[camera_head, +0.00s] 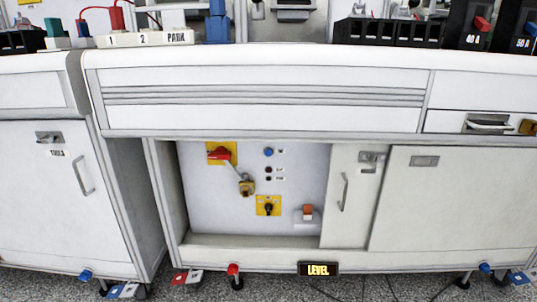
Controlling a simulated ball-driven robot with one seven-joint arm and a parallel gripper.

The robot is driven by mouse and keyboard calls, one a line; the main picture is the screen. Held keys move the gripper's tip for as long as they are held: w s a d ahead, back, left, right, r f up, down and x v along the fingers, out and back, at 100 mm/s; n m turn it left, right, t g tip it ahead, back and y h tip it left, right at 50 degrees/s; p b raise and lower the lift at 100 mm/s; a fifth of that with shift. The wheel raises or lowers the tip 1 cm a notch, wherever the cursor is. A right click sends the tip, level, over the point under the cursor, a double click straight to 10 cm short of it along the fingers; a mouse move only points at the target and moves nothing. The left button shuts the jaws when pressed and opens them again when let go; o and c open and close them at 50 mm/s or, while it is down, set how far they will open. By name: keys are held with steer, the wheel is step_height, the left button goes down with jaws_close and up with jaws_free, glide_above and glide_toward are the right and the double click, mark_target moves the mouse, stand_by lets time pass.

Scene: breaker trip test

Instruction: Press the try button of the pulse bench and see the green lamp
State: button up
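A recessed white panel (215,205) sits under the bench top, in the middle of the view. No lit green lamp shows on the panel. My gripper is not in view.
The panel also has a red handle (219,154) on yellow, a black knob (268,208) and an orange switch (307,211). Black breakers (390,32) stand on the bench top.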

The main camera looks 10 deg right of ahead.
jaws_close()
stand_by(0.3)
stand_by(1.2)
